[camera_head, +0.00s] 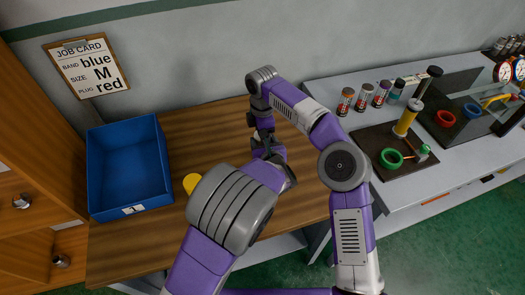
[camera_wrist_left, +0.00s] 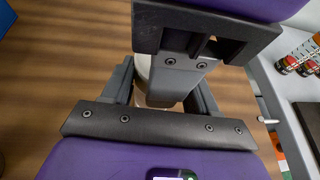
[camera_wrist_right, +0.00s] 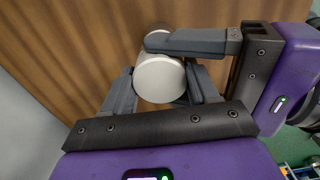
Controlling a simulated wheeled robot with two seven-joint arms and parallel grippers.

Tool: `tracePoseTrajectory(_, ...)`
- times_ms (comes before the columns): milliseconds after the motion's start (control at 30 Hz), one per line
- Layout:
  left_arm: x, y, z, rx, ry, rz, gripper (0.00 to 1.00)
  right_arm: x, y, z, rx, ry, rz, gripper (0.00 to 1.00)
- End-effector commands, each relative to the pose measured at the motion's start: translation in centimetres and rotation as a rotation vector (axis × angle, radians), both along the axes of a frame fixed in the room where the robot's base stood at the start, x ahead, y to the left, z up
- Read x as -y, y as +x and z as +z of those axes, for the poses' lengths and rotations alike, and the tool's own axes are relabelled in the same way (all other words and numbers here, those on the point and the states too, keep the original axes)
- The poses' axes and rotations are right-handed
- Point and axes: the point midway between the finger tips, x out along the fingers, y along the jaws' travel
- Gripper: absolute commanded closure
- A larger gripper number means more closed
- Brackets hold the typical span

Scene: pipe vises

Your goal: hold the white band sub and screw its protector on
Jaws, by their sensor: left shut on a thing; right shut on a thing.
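My two grippers meet over the wooden table in the head view. My left gripper (camera_wrist_left: 163,98) is shut on a pale cylinder (camera_wrist_left: 160,97), seemingly the white band sub, partly hidden by the fingers and my right gripper. My right gripper (camera_head: 263,130) comes in from the back and is shut on a light grey round piece (camera_wrist_right: 160,78), seemingly the protector. Whether the two parts touch or are threaded is hidden.
A blue bin (camera_head: 128,168) stands at the left of the table, below a job card (camera_head: 87,66). A yellow object (camera_head: 191,183) is partly hidden by my left arm.

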Motion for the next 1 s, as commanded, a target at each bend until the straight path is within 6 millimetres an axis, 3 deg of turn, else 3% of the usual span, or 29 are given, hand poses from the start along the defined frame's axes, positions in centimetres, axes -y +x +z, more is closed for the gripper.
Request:
tracePoseTrajectory(200,0.03,0.00,0.04,0.001,-0.001,0.000,1.00,-0.02,0.03,0.04,0.002,0.000,-0.215,0.78)
tracePoseTrajectory(500,0.02,0.00,0.04,0.001,-0.002,0.001,1.00,0.01,0.07,0.03,0.003,0.002,-0.236,0.78)
tracePoseTrajectory(533,0.02,0.00,0.04,0.001,-0.002,0.001,1.00,0.01,0.07,0.03,0.003,0.002,-0.236,0.37)
tracePoseTrajectory(667,0.02,0.00,0.04,0.001,-0.001,0.000,1.00,0.02,0.06,0.03,0.003,0.002,-0.235,0.17)
tracePoseTrajectory(1000,0.01,0.01,0.04,0.001,-0.001,0.000,1.00,-0.02,0.06,0.54,0.003,0.001,-0.234,0.16)
